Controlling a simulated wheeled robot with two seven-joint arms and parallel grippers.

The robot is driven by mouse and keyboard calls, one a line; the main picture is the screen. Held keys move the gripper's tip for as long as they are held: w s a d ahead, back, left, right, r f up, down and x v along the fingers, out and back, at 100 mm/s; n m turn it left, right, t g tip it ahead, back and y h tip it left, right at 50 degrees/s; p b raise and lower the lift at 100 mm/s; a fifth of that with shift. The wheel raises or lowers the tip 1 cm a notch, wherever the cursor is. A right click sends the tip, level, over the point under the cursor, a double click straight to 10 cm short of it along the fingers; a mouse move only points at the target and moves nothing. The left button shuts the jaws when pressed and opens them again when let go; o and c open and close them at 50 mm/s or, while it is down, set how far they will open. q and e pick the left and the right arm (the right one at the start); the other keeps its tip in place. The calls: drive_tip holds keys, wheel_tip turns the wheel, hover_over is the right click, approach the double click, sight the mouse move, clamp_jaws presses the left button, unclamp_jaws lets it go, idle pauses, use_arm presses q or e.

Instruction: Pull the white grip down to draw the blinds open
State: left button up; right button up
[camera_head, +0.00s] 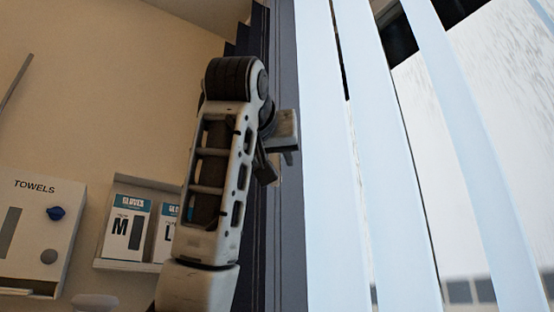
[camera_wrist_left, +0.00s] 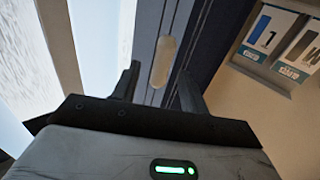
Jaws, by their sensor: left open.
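The white grip (camera_wrist_left: 162,62) is a pale, rounded, elongated piece. In the left wrist view it shows between the two dark fingers of my left gripper (camera_wrist_left: 158,82), beyond their tips or level with them; I cannot tell the exact depth. The fingers are apart and not closed on it. In the head view my left gripper (camera_head: 275,160) is raised beside the dark window frame (camera_head: 285,240), and the arm and gripper mostly hide the grip. The blinds (camera_head: 330,160) are long pale vertical slats with gaps between them. My right gripper is not in view.
On the wall at left are a towel dispenser (camera_head: 35,225) and a rack with glove boxes (camera_head: 128,228). The glove boxes also show in the left wrist view (camera_wrist_left: 270,35). The bright window (camera_head: 500,110) is behind the slats.

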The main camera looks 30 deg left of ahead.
sight(274, 161)
use_arm(q)
drive_tip(key=p+x, duration=0.1)
drive_tip(key=x, duration=0.3)
drive_tip(key=shift+w+a, duration=0.3)
drive_tip(key=shift+w, duration=0.25)
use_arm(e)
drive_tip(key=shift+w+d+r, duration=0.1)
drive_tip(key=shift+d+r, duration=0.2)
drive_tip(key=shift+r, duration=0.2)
